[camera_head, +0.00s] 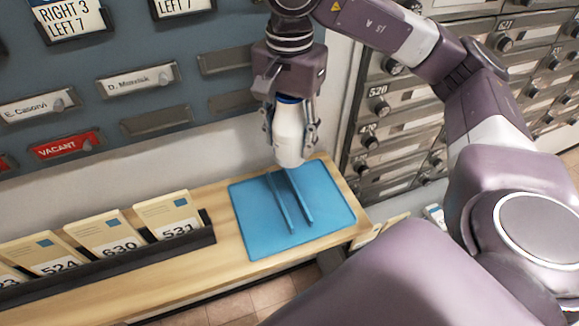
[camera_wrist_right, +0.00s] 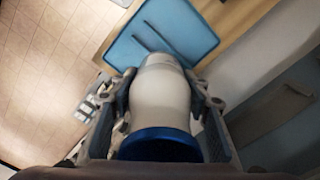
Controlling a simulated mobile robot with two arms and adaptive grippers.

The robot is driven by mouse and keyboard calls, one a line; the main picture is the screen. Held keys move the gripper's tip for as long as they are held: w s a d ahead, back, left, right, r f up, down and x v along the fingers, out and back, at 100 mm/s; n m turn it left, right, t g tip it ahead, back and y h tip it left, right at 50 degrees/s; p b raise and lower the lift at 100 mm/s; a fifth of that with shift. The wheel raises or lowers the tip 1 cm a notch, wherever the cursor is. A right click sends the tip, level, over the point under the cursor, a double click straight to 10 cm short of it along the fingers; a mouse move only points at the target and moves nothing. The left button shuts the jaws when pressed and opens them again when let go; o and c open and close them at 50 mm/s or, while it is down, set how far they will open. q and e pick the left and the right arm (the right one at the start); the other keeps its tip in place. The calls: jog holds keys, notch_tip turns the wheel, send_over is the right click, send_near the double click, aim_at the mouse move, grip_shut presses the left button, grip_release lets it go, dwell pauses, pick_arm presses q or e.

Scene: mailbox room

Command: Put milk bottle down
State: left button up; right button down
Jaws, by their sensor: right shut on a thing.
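The milk bottle (camera_head: 289,136) is white with a blue cap. My right gripper (camera_head: 290,128) is shut around its sides and holds it upright, cap up, near the back edge of a blue mat (camera_head: 331,209). In the right wrist view the bottle (camera_wrist_right: 160,100) sits between the two fingers, with its blue cap nearest the camera and the mat (camera_wrist_right: 195,30) beyond its base. Whether the base touches the mat or hangs just above it, I cannot tell. Two dark blue raised bars lie on the mat. My left gripper is not in view.
The mat lies at the right end of a wooden shelf (camera_head: 225,268). A dark rack (camera_head: 180,248) of numbered envelopes stands to its left. A wall panel with name plates (camera_head: 138,79) is behind. Metal mailboxes (camera_head: 405,121) are on the right. The mat's front is clear.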

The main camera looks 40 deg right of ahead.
notch_tip(320, 180, down, 13)
jog(key=shift+f+p, duration=0.2)
jog(key=shift+p, duration=0.45)
jog(key=shift+f, duration=0.25)
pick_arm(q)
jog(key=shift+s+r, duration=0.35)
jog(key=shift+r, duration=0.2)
pick_arm(e)
jog(key=shift+f, duration=0.15)
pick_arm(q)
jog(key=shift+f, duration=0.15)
pick_arm(e)
jog(key=c, duration=1.1)
grip_release()
